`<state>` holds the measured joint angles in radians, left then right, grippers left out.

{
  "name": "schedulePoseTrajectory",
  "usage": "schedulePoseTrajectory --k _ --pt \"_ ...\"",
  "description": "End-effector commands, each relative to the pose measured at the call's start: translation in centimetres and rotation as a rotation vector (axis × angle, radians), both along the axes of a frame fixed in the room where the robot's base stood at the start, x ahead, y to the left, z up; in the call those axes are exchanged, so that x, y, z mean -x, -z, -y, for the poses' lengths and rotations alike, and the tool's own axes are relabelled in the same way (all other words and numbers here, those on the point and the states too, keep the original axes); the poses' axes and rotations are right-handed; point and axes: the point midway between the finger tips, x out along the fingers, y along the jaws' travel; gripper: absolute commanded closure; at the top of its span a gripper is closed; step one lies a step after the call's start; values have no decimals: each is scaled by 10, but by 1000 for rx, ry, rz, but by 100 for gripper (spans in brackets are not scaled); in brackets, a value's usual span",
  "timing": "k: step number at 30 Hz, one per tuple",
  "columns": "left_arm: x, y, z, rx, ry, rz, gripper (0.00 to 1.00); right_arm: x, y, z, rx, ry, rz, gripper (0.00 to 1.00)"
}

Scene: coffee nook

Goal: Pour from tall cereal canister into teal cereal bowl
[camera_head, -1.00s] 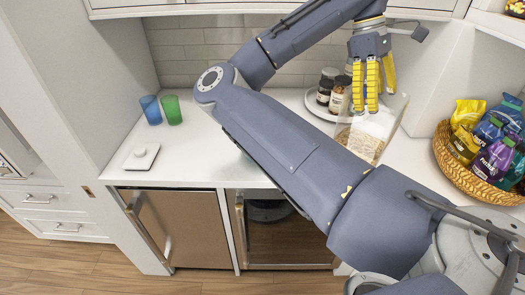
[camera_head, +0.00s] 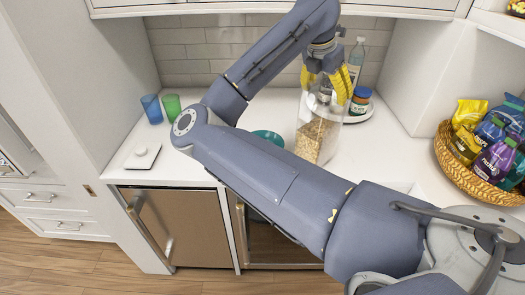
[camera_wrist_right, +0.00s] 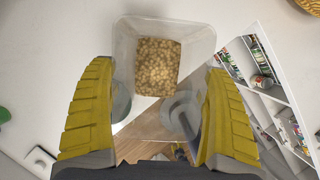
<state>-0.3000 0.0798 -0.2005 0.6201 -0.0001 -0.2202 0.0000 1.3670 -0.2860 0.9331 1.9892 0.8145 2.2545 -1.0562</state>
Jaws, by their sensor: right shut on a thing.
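The tall cereal canister (camera_head: 318,130) is clear, with tan cereal inside its lower part. My right gripper (camera_head: 328,78) is shut on its upper part, the yellow fingers on either side. In the right wrist view the canister (camera_wrist_right: 158,28) sits between the fingers (camera_wrist_right: 157,80), with the cereal showing inside. It looks close to upright. The teal cereal bowl (camera_head: 267,135) is on the counter just left of the canister, its lower part hidden behind my right arm. My left gripper is out of view.
A wicker basket (camera_head: 470,170) of colourful bags stands right. Blue (camera_head: 152,109) and green (camera_head: 172,105) cups stand left, with clear counter between them and the bowl.

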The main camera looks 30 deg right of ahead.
Motion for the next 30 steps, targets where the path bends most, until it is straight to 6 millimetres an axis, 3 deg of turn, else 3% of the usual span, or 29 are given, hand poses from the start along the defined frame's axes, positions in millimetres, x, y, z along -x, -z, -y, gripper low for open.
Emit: schedulePoseTrajectory --k 25,30 --pt "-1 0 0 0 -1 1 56 -30 -9 -27 257 -10 -287 63" --pt "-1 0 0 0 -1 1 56 -30 -10 -27 251 -8 -278 63"
